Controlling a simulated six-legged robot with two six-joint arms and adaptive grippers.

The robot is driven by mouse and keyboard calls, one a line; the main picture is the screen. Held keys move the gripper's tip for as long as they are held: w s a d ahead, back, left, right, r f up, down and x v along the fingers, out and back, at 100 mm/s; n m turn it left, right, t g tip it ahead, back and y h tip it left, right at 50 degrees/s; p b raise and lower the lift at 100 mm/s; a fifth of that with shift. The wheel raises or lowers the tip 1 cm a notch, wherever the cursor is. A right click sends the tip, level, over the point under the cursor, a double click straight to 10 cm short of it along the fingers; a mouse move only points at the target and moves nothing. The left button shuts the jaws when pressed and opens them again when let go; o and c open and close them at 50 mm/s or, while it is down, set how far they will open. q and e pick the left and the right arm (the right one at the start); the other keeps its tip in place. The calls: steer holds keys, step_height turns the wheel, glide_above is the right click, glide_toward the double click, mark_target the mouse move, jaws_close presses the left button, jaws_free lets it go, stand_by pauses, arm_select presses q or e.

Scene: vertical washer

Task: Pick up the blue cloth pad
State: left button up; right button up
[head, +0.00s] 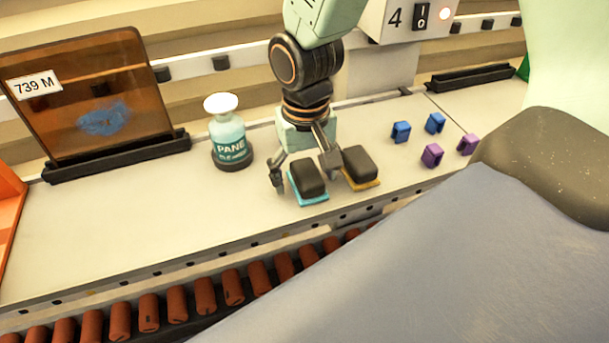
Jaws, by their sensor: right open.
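The blue cloth pad (312,199) lies flat on the pale bench, with a dark block-shaped grip on top. My right gripper (304,175) reaches down over it from above. Its fingers are open, one on the left of the pad and one on the right, near the yellow pad. I cannot tell whether either finger touches the dark grip. The gripper's body hides a little of the bench behind the pad. My left gripper does not show.
A yellow pad (366,185) with a dark grip lies close at the right. A spray bottle labelled PANE CLEANER (230,142) stands left. A brown pane (95,95) with a blue smear stands in a dark holder. Blue and purple clips (432,155) lie right. Red rollers (205,295) run along the front.

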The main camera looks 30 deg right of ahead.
mark_target(309, 174)
steer(key=shift+s+d, duration=0.1)
steer(key=shift+s, duration=0.1)
steer(key=shift+c, duration=0.2)
steer(key=shift+s+d+r, duration=0.1)
steer(key=shift+s, duration=0.15)
steer(key=c, duration=0.3)
steer(key=shift+w+a, duration=0.2)
steer(key=shift+w, duration=0.05)
steer(key=c, duration=0.6)
steer(key=shift+s+d, duration=0.15)
steer(key=c, duration=0.4)
steer(key=shift+w+r, duration=0.2)
steer(key=shift+r, duration=0.2)
steer(key=r, duration=0.8)
steer(key=shift+s+r+b, duration=0.2)
steer(key=shift+b, duration=0.1)
steer(key=shift+r, duration=0.35)
steer(key=shift+w, duration=0.1)
